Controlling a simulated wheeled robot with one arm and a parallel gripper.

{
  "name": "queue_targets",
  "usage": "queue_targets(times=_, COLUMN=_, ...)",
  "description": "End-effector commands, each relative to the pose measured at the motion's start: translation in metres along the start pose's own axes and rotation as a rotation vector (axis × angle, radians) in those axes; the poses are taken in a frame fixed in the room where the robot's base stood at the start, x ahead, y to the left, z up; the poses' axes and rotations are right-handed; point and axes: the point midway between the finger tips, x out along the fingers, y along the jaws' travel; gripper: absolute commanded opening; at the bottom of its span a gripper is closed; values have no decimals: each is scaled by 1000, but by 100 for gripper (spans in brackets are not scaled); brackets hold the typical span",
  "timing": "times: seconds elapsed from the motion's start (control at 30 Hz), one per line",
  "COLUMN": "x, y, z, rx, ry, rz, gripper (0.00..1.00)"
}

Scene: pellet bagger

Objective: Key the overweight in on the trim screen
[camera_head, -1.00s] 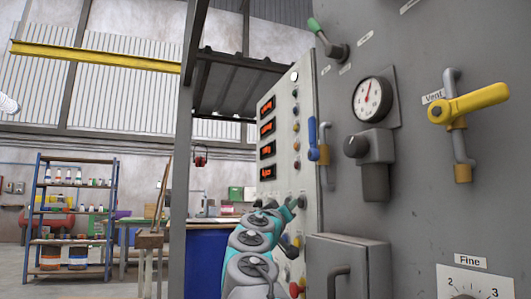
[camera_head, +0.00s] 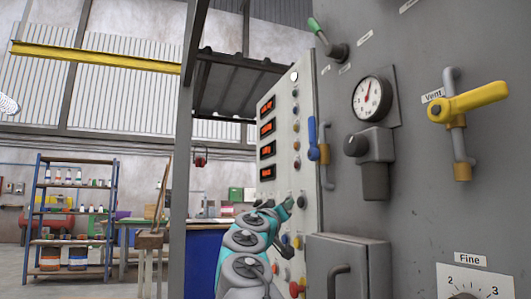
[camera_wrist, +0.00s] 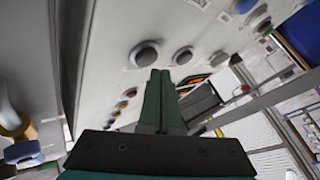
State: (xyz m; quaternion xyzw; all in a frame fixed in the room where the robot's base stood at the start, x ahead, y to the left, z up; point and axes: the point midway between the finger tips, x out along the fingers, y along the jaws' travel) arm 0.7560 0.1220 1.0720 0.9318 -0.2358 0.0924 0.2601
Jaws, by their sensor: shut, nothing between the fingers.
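The light control panel (camera_head: 281,150) carries a column of dark displays with orange-red digits; the top display (camera_head: 267,107) and the lowest display (camera_head: 267,173) are too small to read. I cannot tell which one is the trim screen. My gripper (camera_head: 288,202) is at the lower part of the panel, below the displays. In the wrist view my gripper (camera_wrist: 160,74) is shut and empty, its dark green fingers pointing across the panel face. A grey round knob (camera_wrist: 146,53) and a second knob (camera_wrist: 182,55) lie just beyond the tips. Contact is unclear.
A grey machine wall stands right of the panel, with a gauge (camera_head: 372,98), a yellow vent handle (camera_head: 470,103), a blue handle (camera_head: 313,138) and a protruding grey box (camera_head: 347,265). A steel post (camera_head: 188,150) stands left of the panel. Shelves (camera_head: 70,215) stand far left.

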Motion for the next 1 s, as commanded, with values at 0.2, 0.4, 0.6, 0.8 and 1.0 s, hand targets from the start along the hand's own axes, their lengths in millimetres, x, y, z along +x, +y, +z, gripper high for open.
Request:
queue_targets(times=0.2, x=0, y=0, z=0, rx=0, ry=0, rz=-1, gripper=0)
queue_targets(times=0.4, x=-8, y=-6, z=-8, rx=1, ry=4, rz=-2, gripper=0)
queue_targets(times=0.6, x=-21, y=-16, z=-16, rx=0, ry=3, rz=-2, gripper=0)
queue_targets(times=0.8, x=-33, y=-25, z=-25, rx=-1, ry=2, rz=-2, gripper=0)
queue_targets(times=1.0, x=-42, y=-31, z=-31, rx=0, ry=1, rz=-1, gripper=0)
